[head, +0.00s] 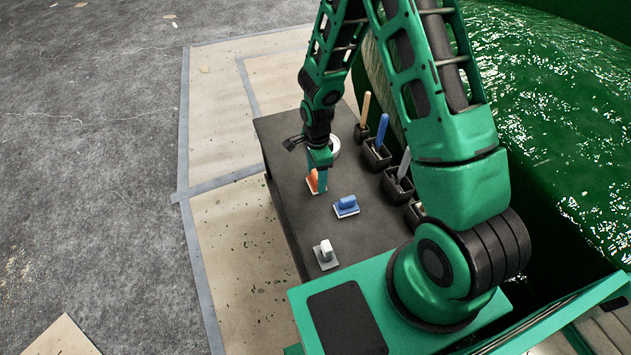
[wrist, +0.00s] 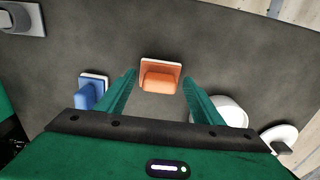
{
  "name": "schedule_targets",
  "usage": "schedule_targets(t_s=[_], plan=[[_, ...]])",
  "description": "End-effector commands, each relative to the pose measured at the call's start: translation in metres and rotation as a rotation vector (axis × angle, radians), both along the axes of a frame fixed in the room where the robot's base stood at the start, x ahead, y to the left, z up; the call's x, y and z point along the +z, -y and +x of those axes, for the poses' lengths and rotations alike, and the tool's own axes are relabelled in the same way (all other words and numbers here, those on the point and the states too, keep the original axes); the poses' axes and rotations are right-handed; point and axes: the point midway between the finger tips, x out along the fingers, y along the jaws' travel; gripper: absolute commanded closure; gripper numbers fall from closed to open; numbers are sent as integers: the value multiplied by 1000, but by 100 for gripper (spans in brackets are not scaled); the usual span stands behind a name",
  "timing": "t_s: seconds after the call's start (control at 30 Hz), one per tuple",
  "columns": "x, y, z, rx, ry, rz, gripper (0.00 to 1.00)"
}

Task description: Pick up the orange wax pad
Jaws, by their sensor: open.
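The orange wax pad (wrist: 160,77) lies on the dark table. It has an orange block-shaped handle on a pale-edged base. My gripper (wrist: 158,84) is open in the wrist view, with one green finger on each side of the pad and a gap to each. In the head view my gripper (head: 320,188) points down at the pad (head: 311,181), and its fingers hide part of it. I cannot tell how far the fingertips are above the table.
On the dark table (head: 290,150), a blue pad (head: 346,206) and a grey-white pad (head: 325,254) lie nearer my base. A white round item (wrist: 232,110) stands close to one finger. Black holders with tools (head: 377,152) line the table's right side, beside the glossy green hull mould (head: 545,85).

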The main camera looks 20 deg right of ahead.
Motion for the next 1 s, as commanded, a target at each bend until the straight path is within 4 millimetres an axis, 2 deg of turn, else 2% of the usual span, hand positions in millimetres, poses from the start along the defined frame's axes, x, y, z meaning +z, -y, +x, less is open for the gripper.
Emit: schedule_targets(t_s=[0.17,0.23,0.37,0.47,0.77,1.0], plan=[[0,0,0,0,1,0,39],[0,0,0,0,0,0,51],[0,0,0,0,1,0,82],[0,0,0,0,1,0,88],[3,0,1,0,1,0,88],[23,0,1,0,4,0,88]])
